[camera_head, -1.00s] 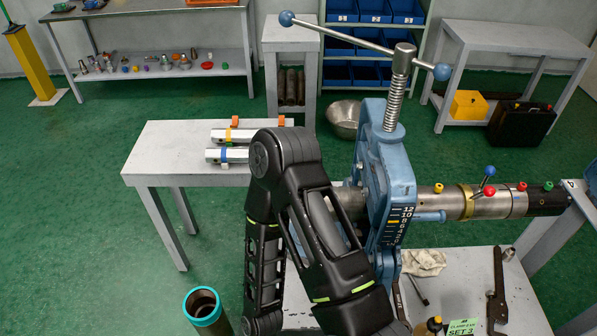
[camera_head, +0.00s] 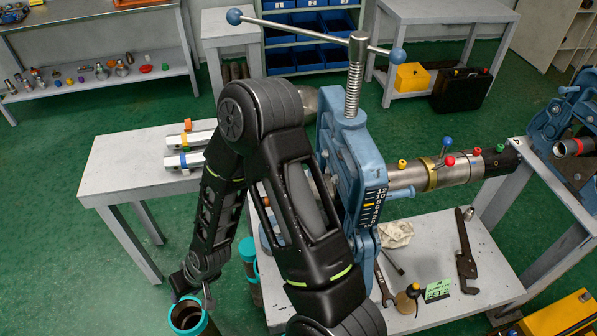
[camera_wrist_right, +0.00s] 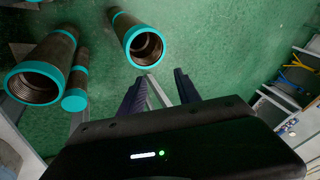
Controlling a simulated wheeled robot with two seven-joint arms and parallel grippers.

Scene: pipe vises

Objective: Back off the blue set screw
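The blue-tipped screw (camera_head: 447,142) stands on the grey pipe tool (camera_head: 460,168) held in the blue pipe vise (camera_head: 350,150), beside red, yellow and green knobs. In the head view one black arm of mine crosses in front of the vise; it seems to be my right. Its hand hangs low at left, above a teal-rimmed pipe and far from the screw. My left gripper is not in view.
Teal-rimmed pipes stand below at left (camera_head: 188,316); several also show in the right wrist view (camera_wrist_right: 146,46). A white bench (camera_head: 130,165) holds metal cylinders. The front table (camera_head: 430,255) carries a cloth, a wrench (camera_head: 466,250) and a green sign. A second blue vise (camera_head: 550,125) stands at right.

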